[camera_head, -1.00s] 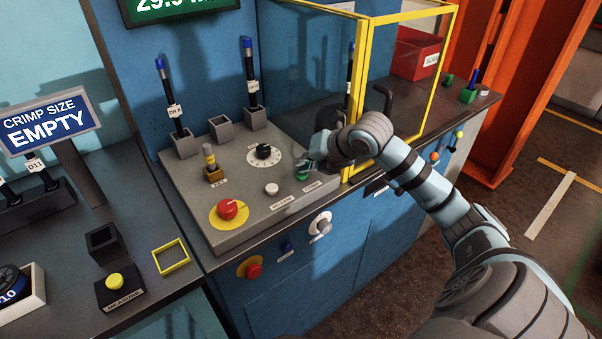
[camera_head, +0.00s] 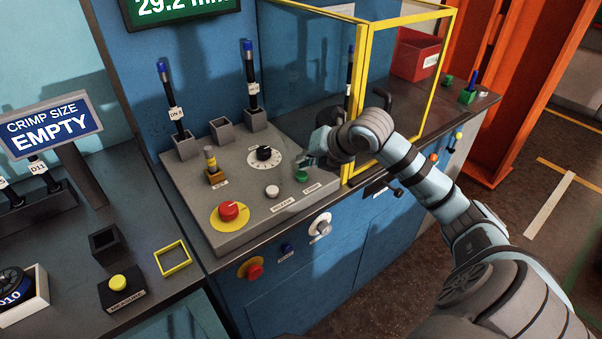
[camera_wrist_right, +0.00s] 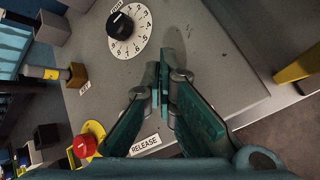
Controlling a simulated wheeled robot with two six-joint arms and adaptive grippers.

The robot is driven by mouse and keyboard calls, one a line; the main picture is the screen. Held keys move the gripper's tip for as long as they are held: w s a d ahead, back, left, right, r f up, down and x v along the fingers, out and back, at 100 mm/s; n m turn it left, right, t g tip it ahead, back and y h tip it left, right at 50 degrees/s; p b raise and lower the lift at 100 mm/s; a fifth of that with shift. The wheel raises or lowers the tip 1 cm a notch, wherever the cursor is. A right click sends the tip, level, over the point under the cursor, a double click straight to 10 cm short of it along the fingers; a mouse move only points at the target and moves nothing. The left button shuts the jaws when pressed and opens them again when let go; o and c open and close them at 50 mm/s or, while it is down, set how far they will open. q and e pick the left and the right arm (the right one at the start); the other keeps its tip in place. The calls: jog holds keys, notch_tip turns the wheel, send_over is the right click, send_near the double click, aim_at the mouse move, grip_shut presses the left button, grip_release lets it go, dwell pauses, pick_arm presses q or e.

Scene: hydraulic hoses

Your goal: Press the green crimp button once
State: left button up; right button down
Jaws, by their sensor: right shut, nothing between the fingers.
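The green crimp button (camera_head: 301,176) is on the sloped grey control panel (camera_head: 245,203), near its right end, beside the CRIMP label. My right gripper (camera_head: 309,160) is just above and behind it in the head view, with a small gap in the picture; contact cannot be told for sure. In the right wrist view its two fingers (camera_wrist_right: 163,84) are shut together and empty over the panel. The green button cannot be made out there. My left gripper is not in view.
The white release button (camera_head: 272,191), black dial (camera_head: 264,153) and red emergency button (camera_head: 229,211) share the panel. A yellow-framed clear guard (camera_head: 361,100) stands right beside my right wrist. A green display (camera_head: 180,8) above reads about 29.2.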

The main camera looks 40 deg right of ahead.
aim_at(305, 173)
notch_tip(305, 173, up, 5)
jog(key=p, duration=0.4)
dwell(0.8)
